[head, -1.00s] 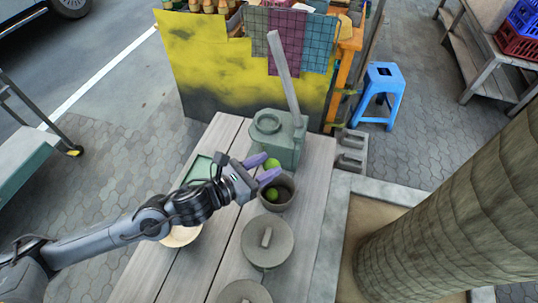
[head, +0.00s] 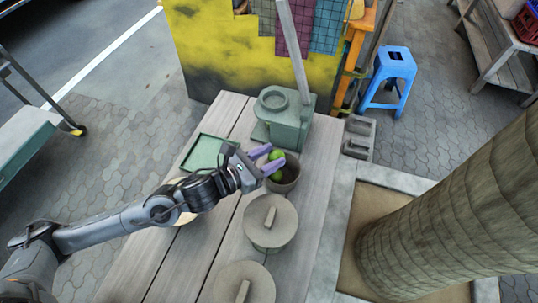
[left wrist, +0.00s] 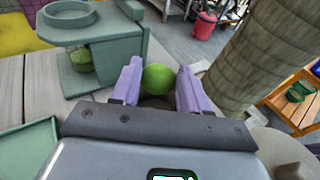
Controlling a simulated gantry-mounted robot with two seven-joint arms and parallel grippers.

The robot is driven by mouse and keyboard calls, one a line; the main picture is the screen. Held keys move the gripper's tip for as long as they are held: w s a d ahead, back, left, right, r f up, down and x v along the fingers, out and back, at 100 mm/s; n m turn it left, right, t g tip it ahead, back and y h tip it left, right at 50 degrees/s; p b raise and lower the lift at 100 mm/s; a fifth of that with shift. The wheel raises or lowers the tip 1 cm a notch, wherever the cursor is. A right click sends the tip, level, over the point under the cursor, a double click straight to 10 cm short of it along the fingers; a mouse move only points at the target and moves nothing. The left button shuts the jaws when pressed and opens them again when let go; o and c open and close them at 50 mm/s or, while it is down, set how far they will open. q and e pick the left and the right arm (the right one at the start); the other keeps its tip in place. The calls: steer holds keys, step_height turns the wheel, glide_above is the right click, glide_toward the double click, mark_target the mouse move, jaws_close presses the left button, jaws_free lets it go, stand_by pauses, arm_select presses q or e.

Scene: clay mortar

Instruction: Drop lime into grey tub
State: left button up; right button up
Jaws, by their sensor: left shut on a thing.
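My left gripper (head: 276,155) is shut on a green lime (head: 277,154), held between its purple fingertips. The held lime also shows in the left wrist view (left wrist: 157,78). The grey tub (head: 291,180), a round open pot, stands on the wooden table just below and beside the fingertips. Another green lime (head: 276,175) shows inside the tub. In the left wrist view the gripper and lime mostly hide the tub. My right gripper is not in view.
A green press (head: 284,128) with a long upright handle stands behind the tub. A green tray (head: 208,152) lies to the left. Two lidded grey pots, one (head: 270,222) just in front of the tub, stand nearer. A thick trunk (head: 450,220) rises to the right.

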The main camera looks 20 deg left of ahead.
arm_select(q)
steer(key=o, duration=1.2)
steer(key=shift+s, duration=0.1)
steer(key=shift+p+v, duration=0.55)
steer(key=shift+v, duration=4.75)
